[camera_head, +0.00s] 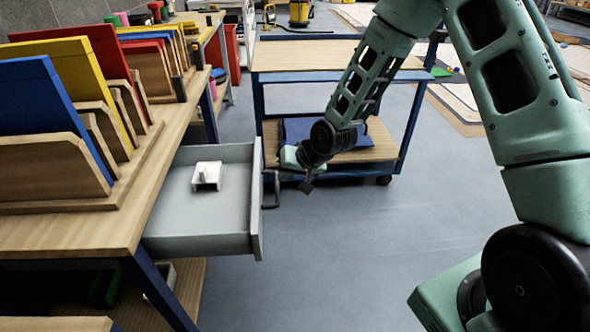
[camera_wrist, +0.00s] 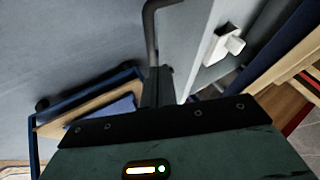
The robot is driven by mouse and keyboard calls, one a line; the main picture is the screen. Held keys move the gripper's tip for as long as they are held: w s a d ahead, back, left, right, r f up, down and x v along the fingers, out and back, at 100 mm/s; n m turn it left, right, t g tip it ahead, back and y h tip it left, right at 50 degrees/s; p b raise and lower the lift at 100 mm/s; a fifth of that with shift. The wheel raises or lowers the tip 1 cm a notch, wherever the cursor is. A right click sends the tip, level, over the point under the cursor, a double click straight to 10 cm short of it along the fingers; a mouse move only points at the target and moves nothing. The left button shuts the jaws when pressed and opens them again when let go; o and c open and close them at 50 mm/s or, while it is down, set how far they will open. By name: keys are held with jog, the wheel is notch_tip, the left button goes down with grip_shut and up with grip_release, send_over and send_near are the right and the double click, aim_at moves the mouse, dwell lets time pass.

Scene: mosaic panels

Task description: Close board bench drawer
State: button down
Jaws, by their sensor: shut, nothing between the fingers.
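The grey drawer (camera_head: 190,240) of the board bench (camera_head: 150,180) is pulled out to the right in the head view. A small white object (camera_head: 206,175) lies inside it. The drawer front (camera_head: 257,215) carries a dark bar handle (camera_head: 271,192) on its outer face. My gripper (camera_head: 307,187) is shut and empty, a little to the right of the handle. In the wrist view the gripper (camera_wrist: 158,85) points toward the handle (camera_wrist: 150,30), and the drawer with the white object (camera_wrist: 222,45) shows to the right. I cannot tell whether fingers and handle touch.
A blue cart (camera_head: 262,105) with wooden shelves stands behind my gripper. Coloured boards (camera_head: 50,110) stand in wooden racks on the bench top. The grey floor (camera_head: 340,260) in front of the drawer is clear.

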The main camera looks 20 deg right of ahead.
jog(key=shift+w+a+f, duration=0.1)
jog(key=shift+w+a, duration=0.15)
jog(key=shift+a, duration=0.45)
jog(key=shift+w+a+f, duration=0.1)
jog(key=shift+w+a, duration=0.2)
jog(key=shift+a, duration=0.35)
jog(key=shift+w+a+f, duration=0.1)
jog(key=shift+w+a, duration=0.15)
jog(key=shift+a, duration=0.45)
